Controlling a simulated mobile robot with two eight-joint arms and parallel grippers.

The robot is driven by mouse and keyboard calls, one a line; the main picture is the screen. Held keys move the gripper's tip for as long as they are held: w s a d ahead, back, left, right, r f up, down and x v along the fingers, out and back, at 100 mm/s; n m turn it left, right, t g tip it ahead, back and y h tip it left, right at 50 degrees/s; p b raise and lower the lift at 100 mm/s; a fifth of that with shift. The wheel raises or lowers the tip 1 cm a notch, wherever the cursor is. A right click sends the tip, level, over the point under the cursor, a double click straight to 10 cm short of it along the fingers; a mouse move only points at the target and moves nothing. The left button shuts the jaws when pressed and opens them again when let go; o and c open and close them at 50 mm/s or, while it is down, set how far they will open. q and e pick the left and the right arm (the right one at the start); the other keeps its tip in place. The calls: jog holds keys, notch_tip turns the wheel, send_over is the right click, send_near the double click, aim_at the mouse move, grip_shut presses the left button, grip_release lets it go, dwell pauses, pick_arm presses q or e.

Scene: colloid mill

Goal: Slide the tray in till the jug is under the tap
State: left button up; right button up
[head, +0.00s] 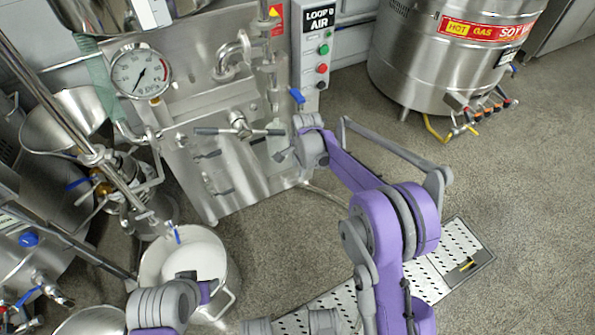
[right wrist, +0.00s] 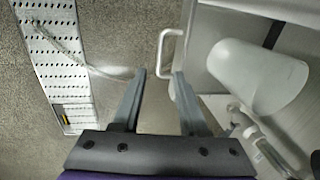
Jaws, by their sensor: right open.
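My right gripper (right wrist: 158,76) is open and empty in the right wrist view. Its fingertips lie either side of the pale handle (right wrist: 166,48) on the tray's edge, with a gap visible. The grey tray (right wrist: 208,62) is partly in view to the right of the handle. The pale, translucent jug (right wrist: 256,76) is at the tray, right of my gripper. In the head view, the jug (head: 274,143) is partly hidden beside my right gripper (head: 284,158). A blue-handled tap (head: 297,96) is just above it. My left gripper (head: 192,281) is low at left; its fingers are unclear.
A steel panel with crossed handles (head: 238,130) stands left of the jug. A white-filled pot (head: 205,252) stands on the floor below my left gripper. A large steel kettle (head: 440,60) stands at upper right. A perforated floor drain (head: 455,250) and open floor lie at right.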

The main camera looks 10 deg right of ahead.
pick_arm(q)
jog(key=shift+r+p, duration=0.35)
jog(key=shift+r, duration=0.2)
pick_arm(e)
jog(key=shift+s+d+r, duration=0.1)
jog(key=shift+s+r, duration=0.1)
jog(key=shift+r, duration=0.85)
jog(key=shift+s+d+r, duration=0.1)
jog(key=shift+s+r, duration=0.05)
jog(key=shift+r, duration=0.9)
jog(key=shift+r, duration=0.1)
